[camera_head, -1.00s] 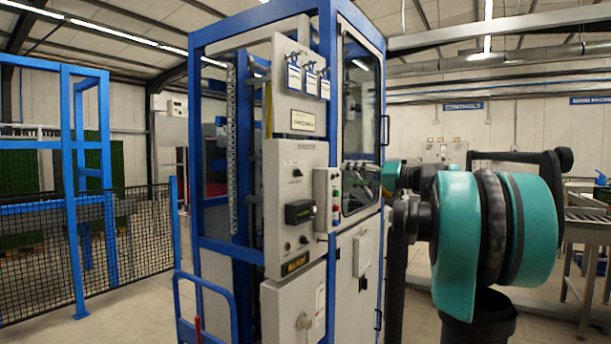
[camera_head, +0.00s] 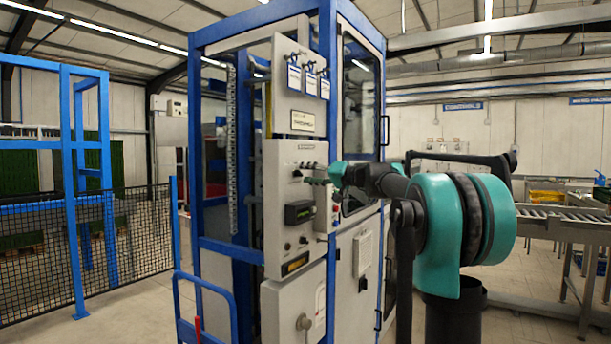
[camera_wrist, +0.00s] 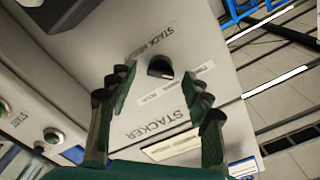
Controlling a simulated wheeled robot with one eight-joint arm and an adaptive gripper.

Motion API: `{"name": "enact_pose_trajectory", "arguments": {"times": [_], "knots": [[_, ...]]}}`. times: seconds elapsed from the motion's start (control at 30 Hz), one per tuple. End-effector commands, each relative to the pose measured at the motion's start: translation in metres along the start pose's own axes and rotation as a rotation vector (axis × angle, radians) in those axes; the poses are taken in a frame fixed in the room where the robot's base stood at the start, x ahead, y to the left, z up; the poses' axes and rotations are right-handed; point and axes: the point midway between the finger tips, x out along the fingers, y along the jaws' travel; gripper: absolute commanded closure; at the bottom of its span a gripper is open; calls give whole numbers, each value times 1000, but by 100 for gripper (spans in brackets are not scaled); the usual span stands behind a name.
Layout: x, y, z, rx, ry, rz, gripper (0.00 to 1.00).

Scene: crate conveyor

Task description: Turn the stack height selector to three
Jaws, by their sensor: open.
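The stack height selector is a small black round knob (camera_wrist: 160,67) with a pale mark, on the grey control panel (camera_head: 280,155). A partly readable "STACK" label sits beside it in the wrist view, and the knob (camera_head: 297,173) is tiny in the head view. My gripper (camera_wrist: 157,86) is open, with its dark green fingers on either side of the view and the knob between and just beyond their tips. In the head view my gripper (camera_head: 315,174) is in front of the panel's upper right part. I cannot tell whether the fingers touch the panel.
A black box (camera_head: 299,212) juts from the panel below the knob. Push buttons, one green (camera_wrist: 51,136), line the panel's side face. Blue frame posts (camera_head: 327,100) surround the cabinet. A mesh fence (camera_head: 140,240) stands left, and a roller conveyor (camera_head: 560,215) is at right.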

Motion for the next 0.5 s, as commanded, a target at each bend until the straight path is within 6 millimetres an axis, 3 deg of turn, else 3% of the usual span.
{"name": "enact_pose_trajectory", "arguments": {"times": [0.37, 0.5], "knots": [[8, 0, 0, 0, 0, 0, 50], [7, 0, 0, 0, 0, 0, 64]]}}
